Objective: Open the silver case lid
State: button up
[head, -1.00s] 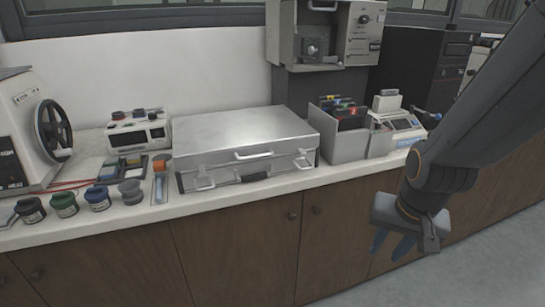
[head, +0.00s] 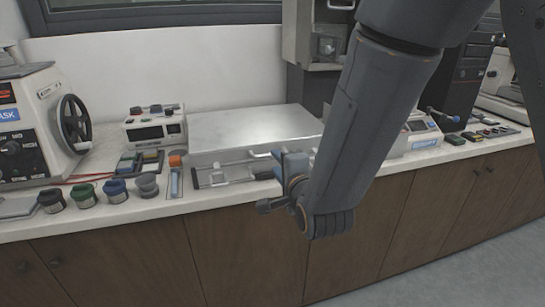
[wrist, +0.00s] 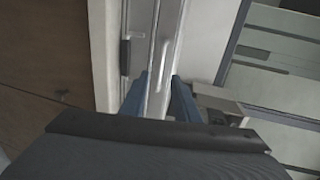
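The silver case (head: 250,130) lies flat on the counter, with its lid down. A light bar handle (head: 262,155) is on the lid's front edge, partly hidden by my gripper. My gripper (head: 287,160) is at the case's front, right of its middle. In the wrist view my gripper (wrist: 160,98) has its two blue fingers apart. The silver case (wrist: 142,25) runs up that view, with a thin light bar (wrist: 163,72) showing between the fingers. I cannot tell whether either finger touches it. My arm hides the case's right end.
Several jars (head: 116,190) and a grey cup (head: 147,185) stand left of the case, with a control box (head: 155,127) behind. The mounting press (head: 325,45) is behind on the right. A small device (head: 418,132) stands further right. Wooden cabinet fronts (head: 230,240) are below the counter.

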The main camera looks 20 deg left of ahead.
jog(key=x, duration=0.5)
jog(key=shift+w+a+p, duration=0.1)
jog(key=shift+w+p, duration=0.25)
jog(key=shift+p, duration=0.05)
grip_shut()
